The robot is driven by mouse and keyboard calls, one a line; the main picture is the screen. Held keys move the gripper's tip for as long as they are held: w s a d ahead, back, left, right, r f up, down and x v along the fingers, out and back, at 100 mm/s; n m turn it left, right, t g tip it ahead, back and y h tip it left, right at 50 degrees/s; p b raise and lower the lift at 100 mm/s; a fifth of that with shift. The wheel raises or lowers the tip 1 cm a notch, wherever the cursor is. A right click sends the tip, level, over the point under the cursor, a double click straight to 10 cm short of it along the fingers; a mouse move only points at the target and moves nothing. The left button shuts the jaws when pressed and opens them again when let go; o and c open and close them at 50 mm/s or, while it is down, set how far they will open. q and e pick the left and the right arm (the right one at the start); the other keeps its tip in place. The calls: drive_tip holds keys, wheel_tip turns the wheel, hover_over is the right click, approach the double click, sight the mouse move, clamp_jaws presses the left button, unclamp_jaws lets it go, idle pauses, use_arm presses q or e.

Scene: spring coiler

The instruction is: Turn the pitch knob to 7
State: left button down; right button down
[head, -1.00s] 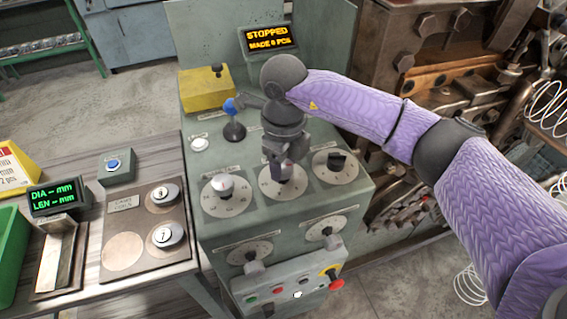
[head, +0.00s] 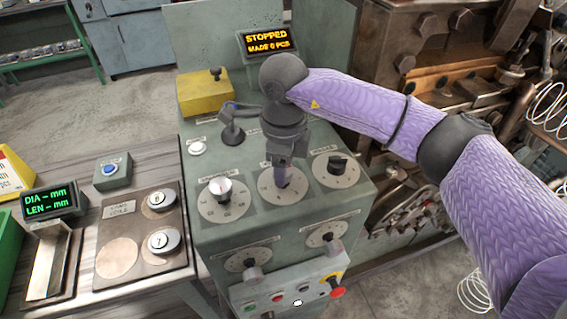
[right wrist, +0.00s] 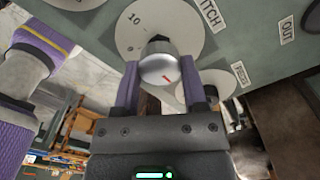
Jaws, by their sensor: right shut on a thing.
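The pitch knob (right wrist: 160,68) is a silver cap with a red mark, on a pale round dial (right wrist: 190,22) beside the printed word PITCH. In the right wrist view, a 10 shows at the dial's upper left; the fingers and knob hide part of the scale. My right gripper (right wrist: 160,86) is shut on this knob, one purple finger on each side. In the head view my right gripper (head: 281,177) points down onto the middle dial (head: 268,205) of the upper row, and mostly hides the knob. My left gripper is not in view.
A silver-capped knob (head: 220,189) stands left of my gripper and a dark knob (head: 338,164) right. Two lower knobs and a button box (head: 295,288) with a red button are in front. A lever (head: 232,132) stands behind left. The display (head: 267,40) reads STOPPED.

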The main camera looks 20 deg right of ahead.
drive_tip(key=shift+r, duration=0.1)
drive_tip(key=shift+c, duration=0.7)
unclamp_jaws()
wheel_tip(320, 180, up, 10)
drive_tip(key=p, duration=0.1)
